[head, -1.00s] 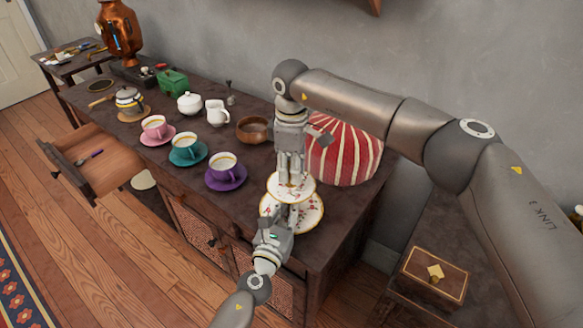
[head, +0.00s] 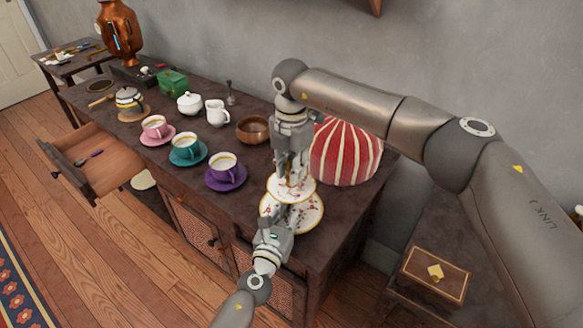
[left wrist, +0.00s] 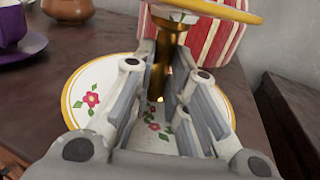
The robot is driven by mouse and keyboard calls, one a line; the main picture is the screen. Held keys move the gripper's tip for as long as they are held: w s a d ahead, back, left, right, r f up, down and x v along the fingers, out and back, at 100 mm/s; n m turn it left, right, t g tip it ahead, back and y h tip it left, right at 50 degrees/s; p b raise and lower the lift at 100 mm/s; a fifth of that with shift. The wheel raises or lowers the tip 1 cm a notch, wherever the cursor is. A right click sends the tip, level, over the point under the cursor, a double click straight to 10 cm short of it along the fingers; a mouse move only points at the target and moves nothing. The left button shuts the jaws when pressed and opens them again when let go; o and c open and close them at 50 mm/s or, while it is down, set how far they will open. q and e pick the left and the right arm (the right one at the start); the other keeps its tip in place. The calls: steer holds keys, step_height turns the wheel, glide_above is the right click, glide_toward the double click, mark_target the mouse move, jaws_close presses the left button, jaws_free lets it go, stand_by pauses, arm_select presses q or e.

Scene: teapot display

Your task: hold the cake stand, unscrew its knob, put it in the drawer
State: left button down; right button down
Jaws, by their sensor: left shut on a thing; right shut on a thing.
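The cake stand (head: 312,217) has two white tiers with gold rims and red flowers, and stands upright at the cabinet's front right. In the left wrist view its gold stem (left wrist: 162,70) rises between the tiers. My left gripper (head: 285,213) is shut on this stem. My right gripper (head: 292,178) points straight down over the middle of the upper tier, shut on the knob, which its fingers hide.
Cups on pink (head: 158,138), teal (head: 188,158) and purple (head: 226,184) saucers stand between the stand and the drawer. A wooden bowl (head: 252,130) and a red-and-white striped dome (head: 345,155) are behind. A wooden box (head: 436,275) is at lower right.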

steer(key=n, duration=0.7)
steer(key=shift+n, duration=0.3)
steer(key=n, duration=1.1)
steer(key=shift+n, duration=0.4)
steer(key=n, duration=0.5)
steer(key=shift+r+n, duration=0.1)
steer(key=shift+n, duration=0.3)
steer(key=n, duration=1.1)
steer(key=shift+n, duration=0.3)
steer(key=n, duration=0.4)
steer(key=shift+r, duration=0.15)
